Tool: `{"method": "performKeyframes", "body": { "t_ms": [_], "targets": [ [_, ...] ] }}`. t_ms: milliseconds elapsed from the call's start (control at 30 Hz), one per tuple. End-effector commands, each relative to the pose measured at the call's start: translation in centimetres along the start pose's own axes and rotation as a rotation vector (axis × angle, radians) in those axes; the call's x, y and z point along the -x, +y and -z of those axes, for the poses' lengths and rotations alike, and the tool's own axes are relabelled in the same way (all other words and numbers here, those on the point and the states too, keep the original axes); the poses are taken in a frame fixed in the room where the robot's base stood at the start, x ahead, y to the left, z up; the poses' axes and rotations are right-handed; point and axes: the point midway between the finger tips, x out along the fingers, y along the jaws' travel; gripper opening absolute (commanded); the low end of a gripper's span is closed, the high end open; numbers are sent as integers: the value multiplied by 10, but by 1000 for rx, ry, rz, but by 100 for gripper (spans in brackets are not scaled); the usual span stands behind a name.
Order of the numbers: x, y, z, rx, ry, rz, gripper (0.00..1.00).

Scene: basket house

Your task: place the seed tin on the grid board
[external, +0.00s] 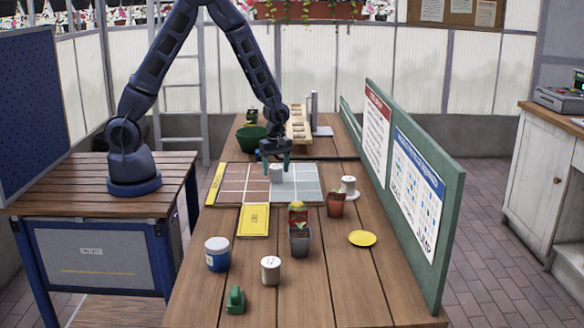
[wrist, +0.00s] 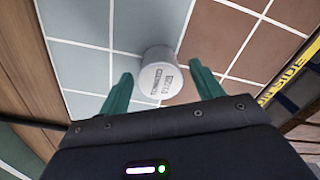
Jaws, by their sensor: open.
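A pale grey-white tin (wrist: 158,73), likely the seed tin, stands upright on the grid board (wrist: 84,18), close to the line between its brown and blue-grey halves. The dark print on its lid is too small to read surely. In the external view the tin (external: 276,174) is partly hidden by my gripper (external: 277,164) above it. In the wrist view my gripper (wrist: 160,82) is open, its green fingers to either side of the tin with gaps showing. The board (external: 231,184) lies flat on the wooden table.
A green bowl (external: 250,138) is behind; a green panel (external: 408,190) edges the right.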

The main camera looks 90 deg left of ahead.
Motion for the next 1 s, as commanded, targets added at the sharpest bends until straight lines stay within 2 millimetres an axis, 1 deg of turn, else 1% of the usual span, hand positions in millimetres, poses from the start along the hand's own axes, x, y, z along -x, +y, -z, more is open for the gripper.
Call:
{"method": "performKeyframes", "body": {
  "t_ms": [400, 500, 633, 767, 867, 967, 1000],
  "targets": [
    [73, 0, -1, -1, -2, -3, 66],
    [88, 0, 0, -1, -2, -3, 66],
    [101, 0, 0, 0, -2, -1, 66],
    [109, 0, 0, -2, -1, -1, 66],
    [118, -4, -1, -34, -8, -6, 66],
    [136, -13, -4, -116, -25, -22, 66],
    [145, -19, -5, -162, -33, -30, 66]
  ]
}}
